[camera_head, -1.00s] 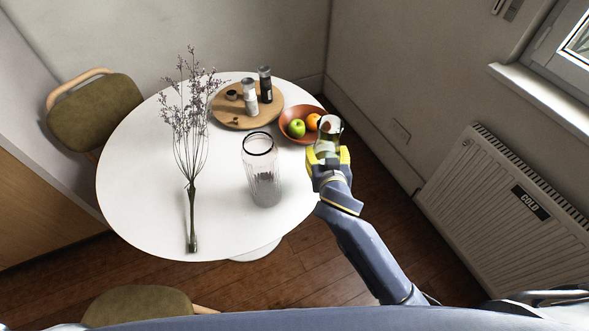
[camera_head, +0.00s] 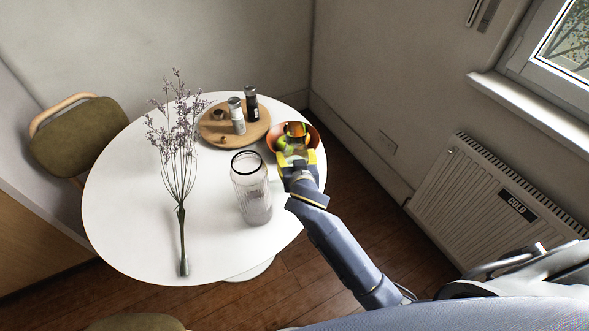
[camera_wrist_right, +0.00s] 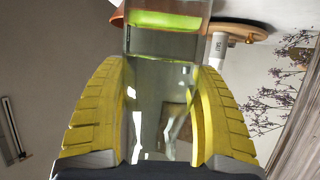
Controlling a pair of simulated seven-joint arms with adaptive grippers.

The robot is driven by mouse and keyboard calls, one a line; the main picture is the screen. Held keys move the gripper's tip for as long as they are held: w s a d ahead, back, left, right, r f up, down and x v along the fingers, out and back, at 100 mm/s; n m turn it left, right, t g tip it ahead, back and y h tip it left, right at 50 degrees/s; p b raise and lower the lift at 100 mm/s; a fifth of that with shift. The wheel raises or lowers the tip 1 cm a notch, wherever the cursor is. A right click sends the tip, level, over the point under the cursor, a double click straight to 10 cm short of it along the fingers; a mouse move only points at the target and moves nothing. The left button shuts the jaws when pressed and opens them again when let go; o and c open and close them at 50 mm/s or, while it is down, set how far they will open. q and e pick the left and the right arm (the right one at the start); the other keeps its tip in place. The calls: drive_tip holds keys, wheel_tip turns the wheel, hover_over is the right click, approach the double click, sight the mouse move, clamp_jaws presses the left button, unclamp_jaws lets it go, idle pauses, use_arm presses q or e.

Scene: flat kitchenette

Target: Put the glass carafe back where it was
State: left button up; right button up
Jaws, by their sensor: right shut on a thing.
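The glass carafe (camera_wrist_right: 160,85) is clear and stands between the yellow fingers of my right gripper in the right wrist view. My right gripper (camera_head: 297,158) is shut on it, at the right edge of the white table (camera_head: 130,215). In the head view the carafe is small and hard to make out against the orange bowl (camera_head: 312,147) behind it. A larger ribbed glass jar with a dark rim (camera_head: 252,190) stands upright on the table, left of the gripper and apart from it. My left gripper is not in view.
A round wooden board (camera_head: 215,130) holds a grey shaker (camera_head: 237,118), a dark shaker (camera_head: 251,105) and a small cup. Dried purple flowers (camera_head: 180,190) lie on the table's left. A chair (camera_head: 75,140) stands at left. The table's front middle is clear.

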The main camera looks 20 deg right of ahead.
drive_tip(key=shift+f, duration=2)
drive_tip(key=shift+f, duration=0.1)
drive_tip(key=o, duration=1.6)
drive_tip(key=shift+f, duration=0.1)
drive_tip(key=v, duration=1.2)
drive_tip(key=shift+r, duration=0.2)
